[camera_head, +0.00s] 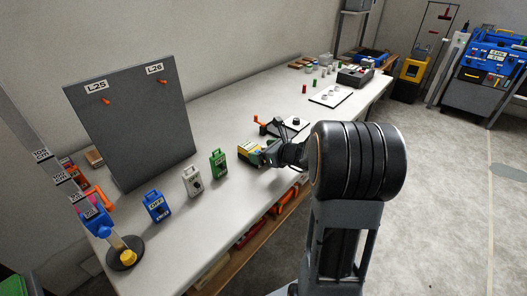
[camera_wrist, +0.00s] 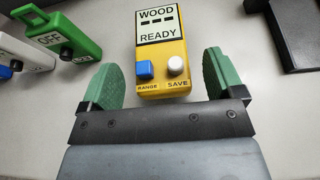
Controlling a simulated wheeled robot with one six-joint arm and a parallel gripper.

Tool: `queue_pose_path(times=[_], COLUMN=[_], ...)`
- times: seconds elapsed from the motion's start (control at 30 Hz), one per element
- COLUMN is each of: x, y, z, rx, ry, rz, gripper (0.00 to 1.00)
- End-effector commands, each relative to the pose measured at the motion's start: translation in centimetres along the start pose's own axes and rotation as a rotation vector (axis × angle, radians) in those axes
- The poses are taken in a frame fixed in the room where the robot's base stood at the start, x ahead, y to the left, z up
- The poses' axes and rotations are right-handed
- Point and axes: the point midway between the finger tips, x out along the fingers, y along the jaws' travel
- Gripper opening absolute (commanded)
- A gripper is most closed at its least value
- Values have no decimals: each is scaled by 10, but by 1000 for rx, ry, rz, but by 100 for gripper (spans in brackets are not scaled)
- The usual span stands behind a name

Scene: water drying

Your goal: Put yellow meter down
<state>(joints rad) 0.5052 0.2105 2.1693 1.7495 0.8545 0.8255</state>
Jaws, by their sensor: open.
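The yellow meter (camera_wrist: 160,50) lies face up on the white table in the wrist view. Its label reads WOOD and READY, with a blue RANGE button and a white SAVE button. My gripper (camera_wrist: 164,80) is open, with one green finger on each side of the meter's lower end and visible gaps between. In the head view the yellow meter (camera_head: 247,147) is on the table, partly hidden by my gripper (camera_head: 262,156).
A green device (camera_head: 218,164), a white device (camera_head: 192,181) and a blue device (camera_head: 155,206) stand left of the meter. A grey board (camera_head: 135,120) stands behind them. A black-and-white plate (camera_head: 290,126) lies to the right. The table's front edge is close to my arm.

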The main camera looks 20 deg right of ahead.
Motion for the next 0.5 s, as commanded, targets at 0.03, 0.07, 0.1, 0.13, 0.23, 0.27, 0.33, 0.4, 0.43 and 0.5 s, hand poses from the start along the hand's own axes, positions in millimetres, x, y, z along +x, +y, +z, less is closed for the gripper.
queue_pose_path(times=[0.03, 0.07, 0.1, 0.13, 0.23, 0.27, 0.33, 0.4, 0.43, 0.5], x=[0, 0, 0, 0, -1, -2, -6, -17, -22, -37], y=[0, 0, 0, 0, 0, 0, -1, -1, -1, -1], z=[0, 0, 0, 0, 2, 4, 6, 5, 6, 6], rx=[0, 0, 0, 0, 0, 0, 0, 0, 0, 0], ry=[0, 0, 0, 0, 0, 0, -1, 0, 0, 0], rz=[0, 0, 0, 0, 0, 0, -2, -3, -5, -5], gripper=[87, 87, 87, 87, 87, 87, 87, 87, 87, 87])
